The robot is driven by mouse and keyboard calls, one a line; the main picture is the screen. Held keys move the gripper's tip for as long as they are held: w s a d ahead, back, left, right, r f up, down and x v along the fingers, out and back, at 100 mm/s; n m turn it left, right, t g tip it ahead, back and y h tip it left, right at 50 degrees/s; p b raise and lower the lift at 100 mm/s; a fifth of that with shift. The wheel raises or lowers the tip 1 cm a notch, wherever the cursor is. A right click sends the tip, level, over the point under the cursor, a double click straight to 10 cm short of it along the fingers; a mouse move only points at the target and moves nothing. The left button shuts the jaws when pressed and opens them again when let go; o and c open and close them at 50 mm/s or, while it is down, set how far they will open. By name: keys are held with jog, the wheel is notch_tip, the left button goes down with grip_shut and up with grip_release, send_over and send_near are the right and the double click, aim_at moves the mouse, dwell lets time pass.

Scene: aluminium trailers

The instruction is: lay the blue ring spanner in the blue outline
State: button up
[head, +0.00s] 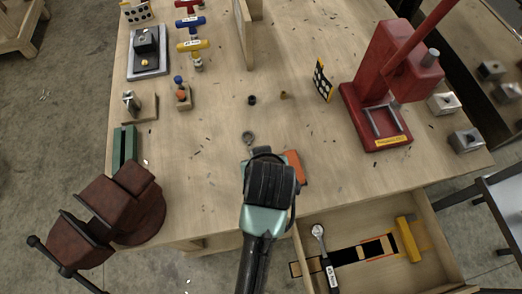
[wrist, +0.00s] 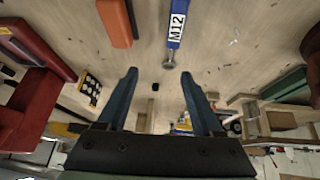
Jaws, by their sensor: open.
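The ring spanner (wrist: 176,28) has a blue handle with a white M12 label and a grey ring end. It lies on the bench at the top of the wrist view. In the head view only its grey ring end (head: 248,137) shows beyond my gripper, which hides the handle. My gripper (wrist: 159,73) is open and empty. Its two fingers are apart over the bench, and the spanner appears beyond their tips, not between them. In the head view my wrist covers the fingers. I cannot make out a blue outline in either view.
An orange block (head: 295,167) lies close right of my wrist. An open drawer (head: 440,262) at lower right holds a ratchet (head: 322,250), a dark strip and a yellow piece (head: 408,240). A brown vise (head: 125,205) stands left, a red press (head: 380,80) right. The middle bench is mostly clear.

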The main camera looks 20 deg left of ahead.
jog(key=shift+g, duration=0.9)
jog(key=p+x, duration=0.1)
jog(key=x, duration=0.2)
jog(key=s+p+x, duration=0.1)
jog(key=p+x, duration=0.1)
jog(key=x, duration=0.2)
jog(key=s+p+x, duration=0.1)
jog(key=x, duration=0.3)
jog(key=shift+s+f, duration=0.2)
jog(key=shift+f, duration=0.25)
jog(key=shift+c, duration=0.3)
grip_shut()
